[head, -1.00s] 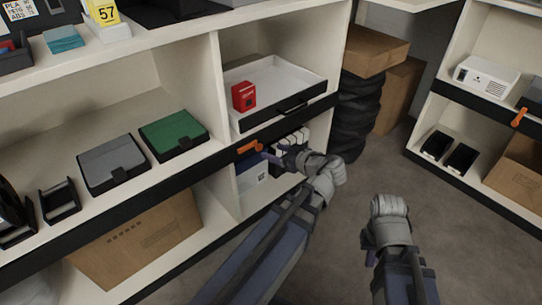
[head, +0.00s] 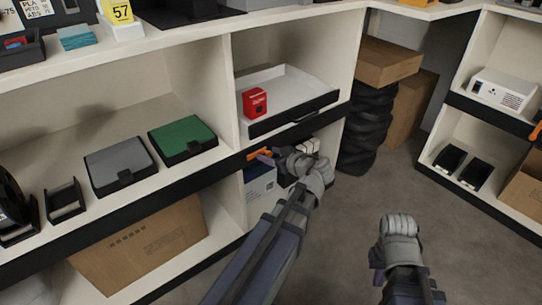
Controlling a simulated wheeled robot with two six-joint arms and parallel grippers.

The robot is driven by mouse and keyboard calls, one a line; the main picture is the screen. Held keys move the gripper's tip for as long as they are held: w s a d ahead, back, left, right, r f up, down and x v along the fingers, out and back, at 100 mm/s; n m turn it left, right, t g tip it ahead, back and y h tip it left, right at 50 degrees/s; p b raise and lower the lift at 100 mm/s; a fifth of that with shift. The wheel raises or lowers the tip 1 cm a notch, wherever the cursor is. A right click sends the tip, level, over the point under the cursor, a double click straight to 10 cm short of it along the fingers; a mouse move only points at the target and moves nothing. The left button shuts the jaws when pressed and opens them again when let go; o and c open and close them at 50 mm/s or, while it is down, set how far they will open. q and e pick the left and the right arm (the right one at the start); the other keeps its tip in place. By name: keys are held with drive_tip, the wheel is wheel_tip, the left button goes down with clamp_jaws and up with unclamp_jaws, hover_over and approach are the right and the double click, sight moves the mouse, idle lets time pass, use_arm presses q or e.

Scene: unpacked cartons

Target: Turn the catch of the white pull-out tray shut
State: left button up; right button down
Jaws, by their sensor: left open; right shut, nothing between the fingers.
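The white pull-out tray (head: 300,82) sits in the right bay of the left shelf, with a dark front lip and a handle. A red box (head: 254,102) stands in it. The orange catch (head: 257,154) is on the black shelf edge below the tray's left front corner and looks roughly level. My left gripper (head: 265,158) is open at the catch, its purple fingertips overlapping the catch's right end; I cannot tell if they touch. My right gripper (head: 377,270) is low over the floor, away from the shelf; its fingers are mostly hidden by my wrist, and it is shut and empty.
Below the catch, a white-and-blue box (head: 260,184) and several pale items are partly behind my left gripper. Grey (head: 119,166) and green (head: 183,138) lidded boxes stand to the left. Stacked tyres (head: 366,130) stand right of the bay. The floor (head: 350,225) between the shelves is clear.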

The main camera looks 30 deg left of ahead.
use_arm(q)
clamp_jaws()
idle(0.4)
